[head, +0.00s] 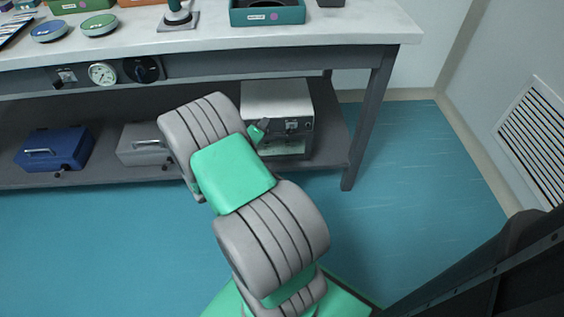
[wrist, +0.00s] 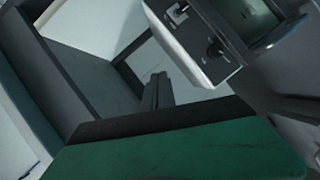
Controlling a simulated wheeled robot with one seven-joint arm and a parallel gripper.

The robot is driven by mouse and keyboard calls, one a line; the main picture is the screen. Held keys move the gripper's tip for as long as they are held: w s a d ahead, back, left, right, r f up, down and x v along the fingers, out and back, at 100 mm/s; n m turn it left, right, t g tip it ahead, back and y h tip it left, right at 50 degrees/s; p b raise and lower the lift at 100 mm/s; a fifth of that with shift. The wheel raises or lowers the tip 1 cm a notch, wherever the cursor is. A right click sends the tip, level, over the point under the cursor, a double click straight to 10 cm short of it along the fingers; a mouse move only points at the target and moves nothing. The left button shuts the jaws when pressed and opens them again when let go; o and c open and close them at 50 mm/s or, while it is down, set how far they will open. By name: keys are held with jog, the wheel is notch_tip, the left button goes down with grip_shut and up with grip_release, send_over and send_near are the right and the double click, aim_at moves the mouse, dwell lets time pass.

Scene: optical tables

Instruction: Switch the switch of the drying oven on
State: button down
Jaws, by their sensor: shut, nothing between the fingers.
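A pale grey box-shaped unit (head: 276,100), which looks like the drying oven, sits on the lower shelf under the table. Its front has a dark control strip (head: 292,126). In the wrist view its panel (wrist: 205,68) shows a small switch on a light plate (wrist: 178,13) and a black knob or lever (wrist: 215,48); the switch's position is too small to tell. My gripper (head: 264,124) is at the left part of the unit's front in the head view. Its closed fingers (wrist: 157,90) show below and left of the panel in the wrist view, with nothing held; contact cannot be told.
The table top (head: 350,30) is close above, and a table leg (head: 370,125) stands right of the unit. A grey case (head: 143,145) and a blue case (head: 54,150) lie left on the shelf (head: 100,177). A gauge (head: 102,74) is on the table front. Floor to the right is clear.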

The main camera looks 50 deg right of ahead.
aim_at(289, 132)
notch_tip(289, 132, down, 13)
jog(key=s+n+t+b, duration=0.2)
jog(key=n+t+b, duration=0.2)
jog(key=n, duration=0.3)
jog(key=shift+a+h+b, duration=0.2)
jog(key=shift+h+b, duration=0.1)
jog(key=shift+b, duration=0.25)
jog(key=shift+d+r, duration=0.1)
jog(key=x, duration=0.9)
jog(key=s, duration=0.1)
jog(key=s+d+b, duration=0.1)
jog(key=shift+s+d, duration=0.2)
jog(key=shift+s, duration=0.2)
jog(key=shift+s+r, duration=0.1)
jog(key=shift+s, duration=0.25)
